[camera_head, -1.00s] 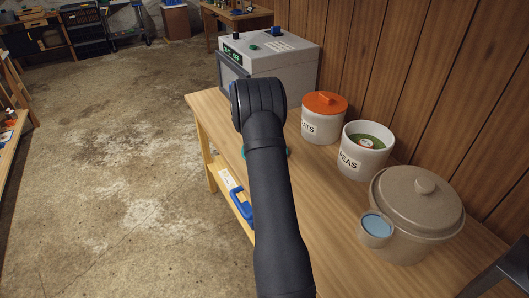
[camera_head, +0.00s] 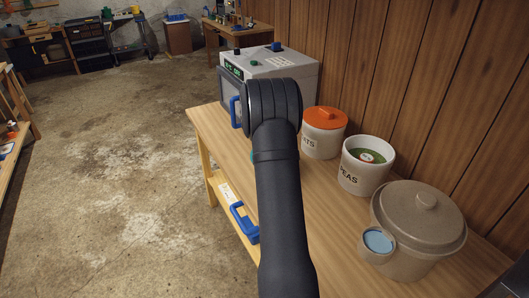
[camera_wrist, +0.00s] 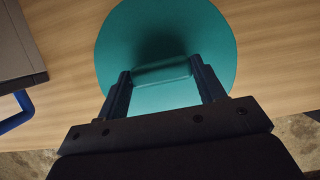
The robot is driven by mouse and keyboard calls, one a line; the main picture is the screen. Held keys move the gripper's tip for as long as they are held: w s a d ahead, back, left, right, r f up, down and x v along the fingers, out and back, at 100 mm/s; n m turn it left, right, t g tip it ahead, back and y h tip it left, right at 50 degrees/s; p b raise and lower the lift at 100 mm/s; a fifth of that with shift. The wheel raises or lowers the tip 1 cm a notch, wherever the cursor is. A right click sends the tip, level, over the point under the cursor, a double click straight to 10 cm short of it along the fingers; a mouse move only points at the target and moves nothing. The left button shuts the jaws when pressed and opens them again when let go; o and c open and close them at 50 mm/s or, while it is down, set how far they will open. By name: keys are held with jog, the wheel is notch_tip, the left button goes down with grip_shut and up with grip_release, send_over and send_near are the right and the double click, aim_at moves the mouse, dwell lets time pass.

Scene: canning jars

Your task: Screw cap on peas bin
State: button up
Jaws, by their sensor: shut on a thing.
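The peas bin (camera_head: 362,179) is a white canister marked "PEAS", standing uncapped on the bench with something green and white inside. A round teal cap (camera_wrist: 205,30) with a raised bar handle fills the upper middle of the wrist view. My gripper (camera_wrist: 163,80) is shut on the bar handle, one finger at each end. In the head view my arm hides the gripper and nearly all of the cap; only a sliver of teal shows at the arm's left edge. The wrist view does not settle whether the cap touches the bench.
A white canister with an orange lid (camera_head: 325,118) stands left of the peas bin. A large beige lidded pot (camera_head: 420,215) with a small blue-topped cup (camera_head: 378,241) is to its right. A grey machine (camera_head: 285,68) with a blue handle stands behind my arm. The wooden wall borders the bench.

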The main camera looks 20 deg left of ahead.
jog(key=d+r, duration=0.1)
jog(key=d, duration=0.1)
jog(key=s+d+r, duration=0.1)
jog(key=d+r, duration=0.2)
jog(key=d, duration=0.2)
jog(key=shift+s+r, duration=0.15)
jog(key=shift+s, duration=0.05)
jog(key=w+d+r+m, duration=0.25)
jog(key=d+r, duration=0.55)
jog(key=d, duration=0.5)
jog(key=w+d+r+n, duration=0.2)
jog(key=w+d+n, duration=0.1)
jog(key=d, duration=1.1)
jog(key=shift+m, duration=0.25)
jog(key=shift+s+f, duration=0.15)
jog(key=shift+f, duration=0.9)
jog(key=shift+s+f, duration=0.1)
jog(key=shift+f, duration=0.9)
jog(key=shift+f, duration=1.05)
jog(key=o, duration=0.4)
jog(key=shift+c, duration=1)
jog(key=shift+w+m+g+h, duration=0.1)
jog(key=shift+m+g+h, duration=0.2)
jog(key=shift+m, duration=0.85)
jog(key=shift+m+g+h, duration=0.2)
jog(key=shift+m+g, duration=0.2)
jog(key=shift+m, duration=0.75)
jog(key=shift+r, duration=0.1)
